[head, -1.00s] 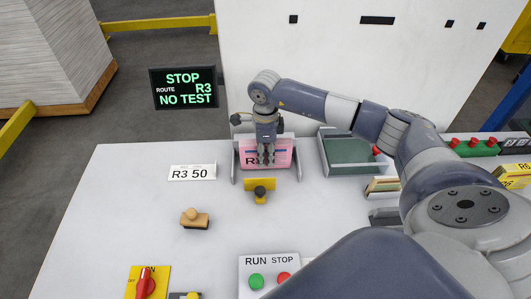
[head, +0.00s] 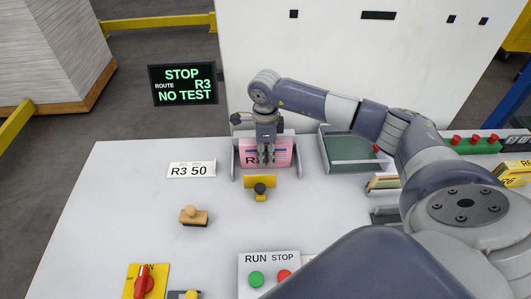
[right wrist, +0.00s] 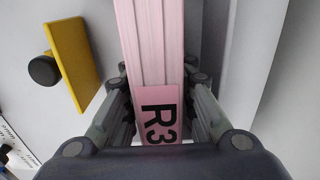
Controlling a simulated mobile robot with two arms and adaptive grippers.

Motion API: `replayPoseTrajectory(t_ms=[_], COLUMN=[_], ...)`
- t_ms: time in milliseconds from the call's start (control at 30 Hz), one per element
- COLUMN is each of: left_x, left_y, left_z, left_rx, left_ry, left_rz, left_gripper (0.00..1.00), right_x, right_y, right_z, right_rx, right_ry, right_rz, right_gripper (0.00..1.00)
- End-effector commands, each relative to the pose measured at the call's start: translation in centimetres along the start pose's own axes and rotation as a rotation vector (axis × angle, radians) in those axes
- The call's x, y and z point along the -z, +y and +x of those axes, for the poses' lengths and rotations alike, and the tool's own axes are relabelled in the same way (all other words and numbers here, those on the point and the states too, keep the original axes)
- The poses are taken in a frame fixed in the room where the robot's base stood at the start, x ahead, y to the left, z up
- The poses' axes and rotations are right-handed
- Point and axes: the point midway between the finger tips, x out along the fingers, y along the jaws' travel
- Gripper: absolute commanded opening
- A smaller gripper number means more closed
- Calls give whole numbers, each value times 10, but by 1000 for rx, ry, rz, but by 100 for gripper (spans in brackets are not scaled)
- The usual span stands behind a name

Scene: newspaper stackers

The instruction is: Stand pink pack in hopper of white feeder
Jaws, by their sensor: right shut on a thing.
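The pink pack (head: 282,152) stands upright between the side walls of the white feeder's hopper (head: 297,160) at the back of the table. My right gripper (head: 265,160) reaches down from above and is shut on the pack. In the right wrist view the pink pack (right wrist: 155,45) runs between both fingers, with its R3 label facing the camera. Whether the pack's bottom touches the hopper floor is hidden. My left gripper is not in view.
A yellow plate with a black knob (head: 260,190) is just in front of the hopper. An R3 50 card (head: 192,170) lies left, a wooden-handled stamp (head: 193,216) nearer. A green-floored tray (head: 350,150) is right. RUN and STOP buttons (head: 268,278) are at the front.

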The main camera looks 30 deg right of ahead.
Motion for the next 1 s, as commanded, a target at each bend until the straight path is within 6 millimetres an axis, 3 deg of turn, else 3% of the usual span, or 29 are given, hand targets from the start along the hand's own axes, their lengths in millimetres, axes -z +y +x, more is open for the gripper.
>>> replayPoseTrajectory(t_ms=[33,133,567,1000], left_x=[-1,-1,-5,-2], left_y=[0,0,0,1], left_z=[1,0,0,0], left_rx=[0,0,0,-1], left_ry=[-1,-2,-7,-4], left_rz=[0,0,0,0], left_gripper=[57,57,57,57], right_x=[0,0,0,-1], right_y=[-1,0,0,-1], right_z=[0,0,-7,-92], right_rx=[1,1,2,5], right_ry=[-1,-1,-1,-3], right_rz=[1,0,0,0], right_gripper=[27,48,48,48])
